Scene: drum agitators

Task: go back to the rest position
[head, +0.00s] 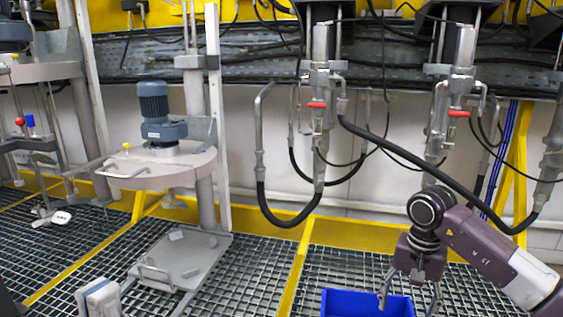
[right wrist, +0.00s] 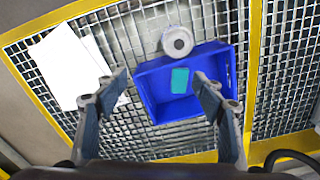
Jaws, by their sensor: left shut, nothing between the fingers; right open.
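My right gripper (head: 411,292) hangs at the lower right of the head view, on an arm that comes in from the right. Its fingers are apart and point down over a blue bin (head: 350,302). In the right wrist view the two fingers (right wrist: 165,85) are wide apart with nothing held between them. Below them the blue bin (right wrist: 150,88) stands on the grating and holds a small teal item (right wrist: 180,80).
A drum agitator with a blue-grey motor (head: 156,108) stands at the left, above a grey floor plate (head: 185,262). Hoses (head: 290,222) and pipe valves (head: 318,104) hang along the back. A whitish round object (right wrist: 178,40) is beside the bin. Open grating (head: 250,275) lies between plate and bin.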

